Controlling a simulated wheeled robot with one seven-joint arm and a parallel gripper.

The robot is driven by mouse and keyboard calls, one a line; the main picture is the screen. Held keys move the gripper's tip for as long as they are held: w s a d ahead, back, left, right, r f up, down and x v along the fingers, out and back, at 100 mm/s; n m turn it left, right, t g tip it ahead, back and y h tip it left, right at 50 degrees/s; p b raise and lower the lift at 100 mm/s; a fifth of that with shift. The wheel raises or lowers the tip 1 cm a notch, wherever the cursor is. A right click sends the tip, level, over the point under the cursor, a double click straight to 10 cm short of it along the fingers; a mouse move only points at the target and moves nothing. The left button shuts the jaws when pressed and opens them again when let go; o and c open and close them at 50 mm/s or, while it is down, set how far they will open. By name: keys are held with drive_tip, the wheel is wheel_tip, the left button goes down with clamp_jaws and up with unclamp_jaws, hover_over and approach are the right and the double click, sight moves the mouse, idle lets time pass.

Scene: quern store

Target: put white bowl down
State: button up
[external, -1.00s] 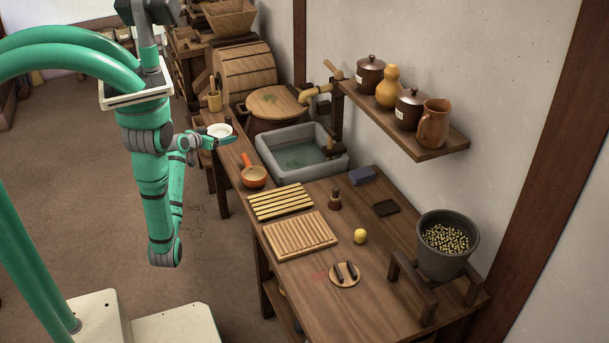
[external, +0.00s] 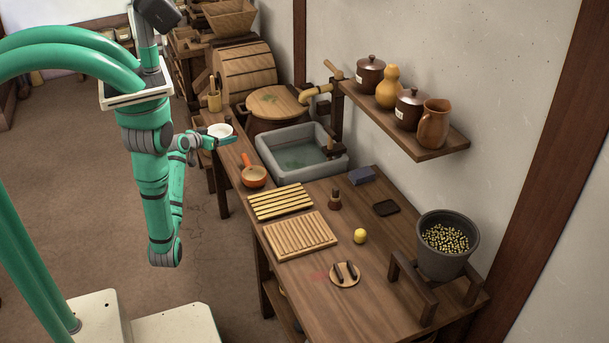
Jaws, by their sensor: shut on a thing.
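The white bowl (external: 220,130) is small and shallow. It shows at the far left end of the wooden counter, by the basin. My gripper (external: 222,139) is at the near side of the bowl, shut on it. The view is too small to tell whether the bowl's underside touches the counter or hangs just above it. The bowl looks about level.
A grey stone basin (external: 300,150) with water lies right of the bowl. A round-lidded tub (external: 275,102) and a wooden cup with a pestle (external: 214,101) are behind.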

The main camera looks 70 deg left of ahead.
drive_tip(key=w+d+m+t+h, duration=0.1)
drive_tip(key=w+d+m+h, duration=0.25)
drive_tip(key=w+d, duration=0.65)
drive_tip(key=w+d+m+t+h, duration=0.1)
drive_tip(key=w+d+m+h, duration=0.4)
drive_tip(key=d, duration=0.9)
drive_tip(key=w+d+m+h, duration=0.25)
drive_tip(key=w+d, duration=0.55)
drive_tip(key=d, duration=0.4)
drive_tip(key=s+d+m+g+h, duration=0.15)
drive_tip(key=d+m+h, duration=0.3)
drive_tip(key=d, duration=1.75)
drive_tip(key=s+d+m+g+h, duration=0.3)
drive_tip(key=s+d, duration=0.3)
drive_tip(key=d, duration=0.5)
drive_tip(key=s+d+m+g+h, duration=0.25)
drive_tip(key=s+d, duration=0.45)
drive_tip(key=d, duration=0.4)
hover_over(365, 319)
drive_tip(key=shift+g, duration=0.4)
drive_tip(key=f, duration=0.8)
drive_tip(key=shift+s+a+f, duration=0.2)
drive_tip(key=shift+s+f, duration=0.05)
drive_tip(key=shift+s, duration=0.05)
drive_tip(key=shift+w+d+f, duration=0.25)
drive_tip(key=shift+w+f, duration=0.1)
drive_tip(key=shift+f, duration=1.75)
